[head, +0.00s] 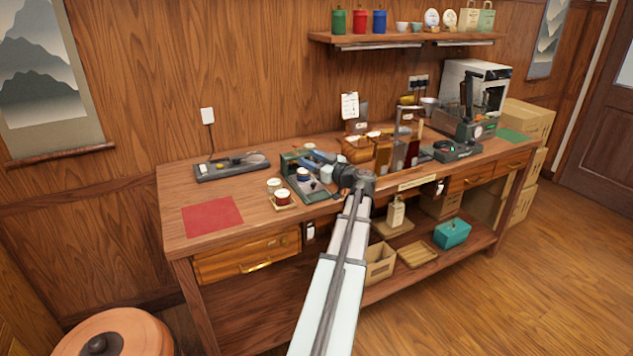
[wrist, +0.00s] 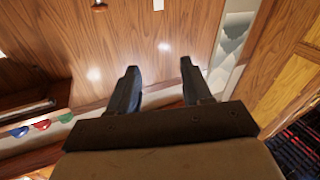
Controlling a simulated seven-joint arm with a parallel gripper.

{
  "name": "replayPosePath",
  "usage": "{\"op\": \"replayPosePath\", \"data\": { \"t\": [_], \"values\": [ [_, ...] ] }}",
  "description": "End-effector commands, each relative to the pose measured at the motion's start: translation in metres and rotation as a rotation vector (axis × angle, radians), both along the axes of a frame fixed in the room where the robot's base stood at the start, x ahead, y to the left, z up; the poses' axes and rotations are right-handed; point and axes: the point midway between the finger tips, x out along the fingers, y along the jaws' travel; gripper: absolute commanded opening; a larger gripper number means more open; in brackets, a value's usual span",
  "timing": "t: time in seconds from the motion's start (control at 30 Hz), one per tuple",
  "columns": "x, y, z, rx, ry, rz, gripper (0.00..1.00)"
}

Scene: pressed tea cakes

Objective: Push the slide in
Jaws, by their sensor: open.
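A green machine (head: 298,165) with a flat base stands on the wooden bench, left of the middle.
Two small tins (head: 282,198) stand left of the machine. A red mat (head: 212,217) and a dark grey tray (head: 232,167) lie further left, with bare bench around them. A shelf (head: 400,38) hangs above.

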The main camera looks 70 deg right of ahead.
Motion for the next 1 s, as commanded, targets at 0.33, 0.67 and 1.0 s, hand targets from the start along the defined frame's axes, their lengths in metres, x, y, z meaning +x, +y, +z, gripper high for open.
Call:
{"op": "replayPosePath", "data": {
  "t": [0.33, 0.67, 1.0],
  "values": [
    [0.067, -0.02, 0.086, -0.174, 0.351, 0.102, 0.49],
    [0.033, -0.046, 0.071, 0.053, 0.82, 0.068, 0.49],
    [-0.031, -0.041, 0.025, 0.465, 1.086, -0.119, 0.49]
  ]
}}
